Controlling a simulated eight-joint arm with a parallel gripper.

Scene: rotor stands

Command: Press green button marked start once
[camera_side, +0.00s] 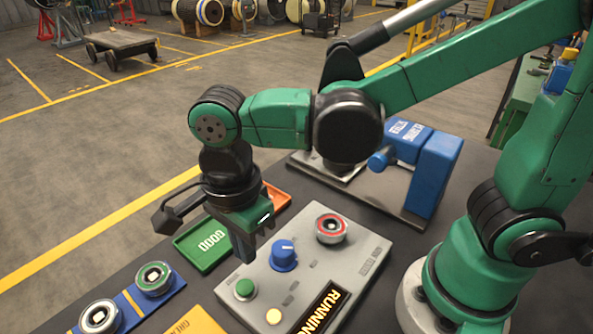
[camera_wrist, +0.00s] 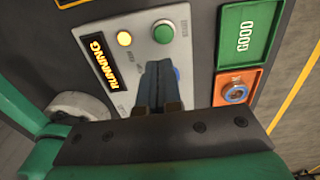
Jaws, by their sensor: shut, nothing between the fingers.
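The green button (camera_side: 244,288) sits in a dark ring at the front left of the grey control panel (camera_side: 350,262). It also shows in the wrist view (camera_wrist: 163,33), beyond my fingertips. A lit display (camera_side: 322,308) reads RUNNING, and a round yellow lamp (camera_side: 273,316) beside the button glows. My gripper (camera_side: 245,256) is shut and empty, pointing down over the panel's left edge, apart from the button. In the wrist view my closed fingers (camera_wrist: 161,66) cover the middle of the panel. The button's small marking is too small to read.
An orange tray (camera_wrist: 238,76) holds a round part. A blue fixture (camera_side: 432,172) stands behind.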

